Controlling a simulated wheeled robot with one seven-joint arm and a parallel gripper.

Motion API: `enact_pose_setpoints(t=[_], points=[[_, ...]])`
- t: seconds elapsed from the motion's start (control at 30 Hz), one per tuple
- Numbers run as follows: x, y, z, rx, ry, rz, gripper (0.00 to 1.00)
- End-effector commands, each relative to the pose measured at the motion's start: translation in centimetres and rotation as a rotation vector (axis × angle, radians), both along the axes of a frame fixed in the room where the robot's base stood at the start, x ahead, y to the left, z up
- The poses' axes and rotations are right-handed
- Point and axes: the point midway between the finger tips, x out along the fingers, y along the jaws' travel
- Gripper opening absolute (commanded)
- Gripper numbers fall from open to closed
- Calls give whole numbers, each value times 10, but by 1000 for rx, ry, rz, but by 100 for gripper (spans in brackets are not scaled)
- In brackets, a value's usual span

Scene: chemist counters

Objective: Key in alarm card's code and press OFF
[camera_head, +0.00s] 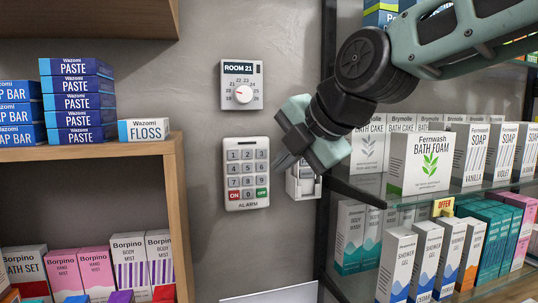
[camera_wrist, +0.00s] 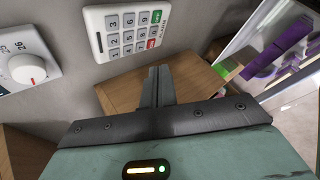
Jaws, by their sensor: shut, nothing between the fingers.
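The white alarm keypad (camera_head: 247,172) is on the grey wall, with grey number keys, a red ON key (camera_head: 234,195) and a green OFF key (camera_head: 262,193) in its bottom row. It also shows turned on its side in the wrist view (camera_wrist: 126,30), with the green key at its upper right. My gripper (camera_head: 278,163) is just right of the keypad in the head view, its fingers pointing down and left. In the wrist view its fingers (camera_wrist: 157,86) are together and empty, below the keypad in the picture. I cannot make out a readable code card.
A white dial marked ROOM 21 (camera_head: 242,85) is above the keypad. A small white wall box (camera_head: 302,182) is right of it, partly behind my gripper. Wooden shelves (camera_head: 160,150) with boxes stand left, glass shelves (camera_head: 430,190) right. A pale sheet (camera_head: 270,293) shows at the bottom.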

Motion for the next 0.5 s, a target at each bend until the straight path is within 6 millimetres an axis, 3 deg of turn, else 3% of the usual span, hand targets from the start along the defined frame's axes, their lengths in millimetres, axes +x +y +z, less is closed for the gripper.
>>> enact_pose_setpoints(t=[0.23, 0.5], points=[[8, 2, 2, -1, 1, 0, 0], [42, 12, 3, -2, 2, -1, 0]])
